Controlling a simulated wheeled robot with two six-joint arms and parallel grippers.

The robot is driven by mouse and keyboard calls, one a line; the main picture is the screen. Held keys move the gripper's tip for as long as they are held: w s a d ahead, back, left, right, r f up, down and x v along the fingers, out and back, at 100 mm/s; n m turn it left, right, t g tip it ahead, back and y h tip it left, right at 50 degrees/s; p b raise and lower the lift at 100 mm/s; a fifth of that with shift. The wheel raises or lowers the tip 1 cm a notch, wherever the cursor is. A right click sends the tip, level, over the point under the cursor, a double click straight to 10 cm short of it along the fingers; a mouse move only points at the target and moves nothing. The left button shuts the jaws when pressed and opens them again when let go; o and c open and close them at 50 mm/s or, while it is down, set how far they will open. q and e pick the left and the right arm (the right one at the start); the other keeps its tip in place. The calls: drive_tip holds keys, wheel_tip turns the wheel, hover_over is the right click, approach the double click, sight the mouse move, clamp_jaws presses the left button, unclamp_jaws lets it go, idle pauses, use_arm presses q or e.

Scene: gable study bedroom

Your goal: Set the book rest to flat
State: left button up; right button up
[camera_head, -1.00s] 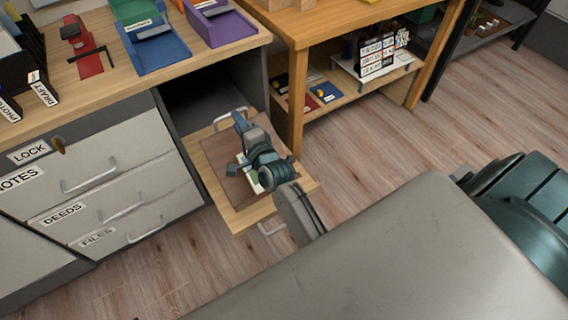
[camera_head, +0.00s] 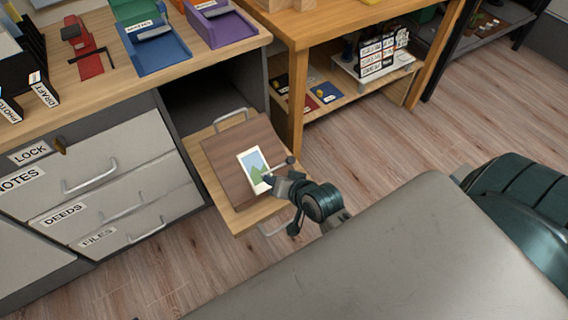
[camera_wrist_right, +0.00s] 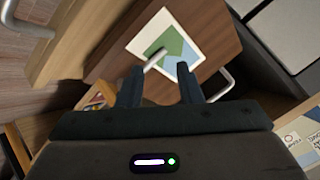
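The book rest (camera_head: 222,158) is a brown wooden board on a light wood pull-out tray (camera_head: 246,215) in front of the desk. A card with a green and blue picture (camera_head: 252,162) lies on it. I cannot tell for sure whether the board is flat or slightly tilted. My right gripper (camera_head: 272,182) is beside the card's lower right corner, over the board's near right edge. In the right wrist view its two fingers are apart and empty (camera_wrist_right: 160,84), with the board (camera_wrist_right: 112,58) and card (camera_wrist_right: 172,38) beyond them. My left gripper is not in view.
A grey handle (camera_head: 232,115) rises behind the board, and another (camera_head: 274,228) is on the tray's front. Labelled grey drawers (camera_head: 105,200) stand to the left. A wooden shelf unit (camera_head: 345,100) stands to the right. The floor (camera_head: 410,135) right of the tray is clear.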

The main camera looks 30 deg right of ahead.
sight(239, 138)
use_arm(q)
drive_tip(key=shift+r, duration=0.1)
use_arm(e)
drive_tip(key=shift+s+d+f+n+g, duration=0.2)
drive_tip(key=shift+s+f+n+g, duration=0.1)
drive_tip(key=shift+s, duration=0.25)
drive_tip(key=shift+s+d+f+n+g, duration=0.2)
drive_tip(key=shift+s+n, duration=0.1)
drive_tip(key=shift+s, duration=0.25)
